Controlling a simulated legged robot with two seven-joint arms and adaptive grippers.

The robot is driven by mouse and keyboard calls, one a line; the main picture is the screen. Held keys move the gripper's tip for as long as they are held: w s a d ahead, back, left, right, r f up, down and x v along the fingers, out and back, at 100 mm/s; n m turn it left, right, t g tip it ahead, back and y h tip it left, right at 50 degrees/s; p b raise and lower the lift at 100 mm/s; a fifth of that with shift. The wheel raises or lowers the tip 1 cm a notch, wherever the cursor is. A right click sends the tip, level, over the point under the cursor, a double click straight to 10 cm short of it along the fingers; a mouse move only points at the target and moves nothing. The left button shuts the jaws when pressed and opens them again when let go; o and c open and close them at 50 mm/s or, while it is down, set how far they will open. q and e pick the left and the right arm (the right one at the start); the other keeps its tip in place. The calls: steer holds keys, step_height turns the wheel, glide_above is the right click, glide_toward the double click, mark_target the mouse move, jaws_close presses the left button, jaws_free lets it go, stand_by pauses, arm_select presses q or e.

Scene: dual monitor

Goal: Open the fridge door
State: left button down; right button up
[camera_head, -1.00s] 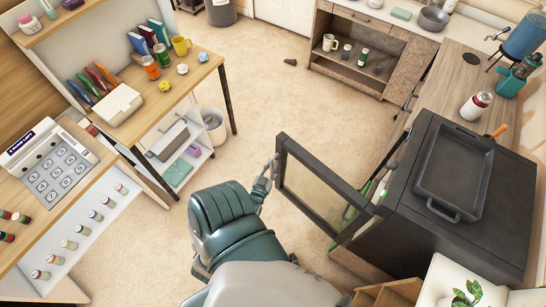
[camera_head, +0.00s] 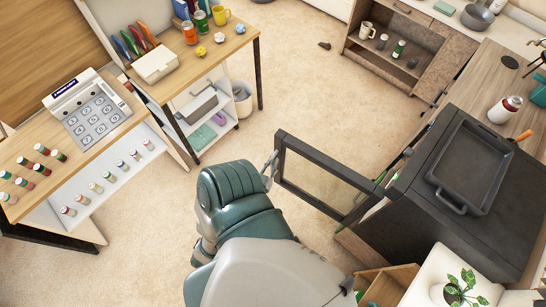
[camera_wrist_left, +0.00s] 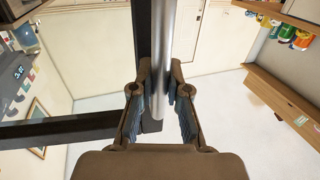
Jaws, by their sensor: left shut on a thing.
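The black mini fridge (camera_head: 405,225) stands at the right in the head view, with a black tray on its top. Its glass-paned door (camera_head: 322,178) is swung wide open, its free edge toward the middle of the room. My left gripper (camera_head: 271,165) is at that free edge. In the left wrist view the left gripper (camera_wrist_left: 162,85) is shut on the silver door handle (camera_wrist_left: 163,50), with a finger on each side of it. The dark door frame (camera_wrist_left: 143,40) runs alongside. My forearm hides part of the floor. My right gripper is in neither view.
A black tray (camera_head: 470,165) lies on the fridge. A wooden box (camera_head: 385,285) and a potted plant (camera_head: 462,284) are in front of it. A desk with a cash register (camera_head: 95,112) is at the left. The carpet (camera_head: 310,90) in the middle is clear.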

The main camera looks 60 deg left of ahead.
arm_select(q)
steer(key=shift+r, duration=0.15)
steer(key=c, duration=1.1)
jaws_free()
steer(key=shift+c, duration=0.2)
steer(key=v, duration=1.2)
steer(key=shift+a, duration=0.1)
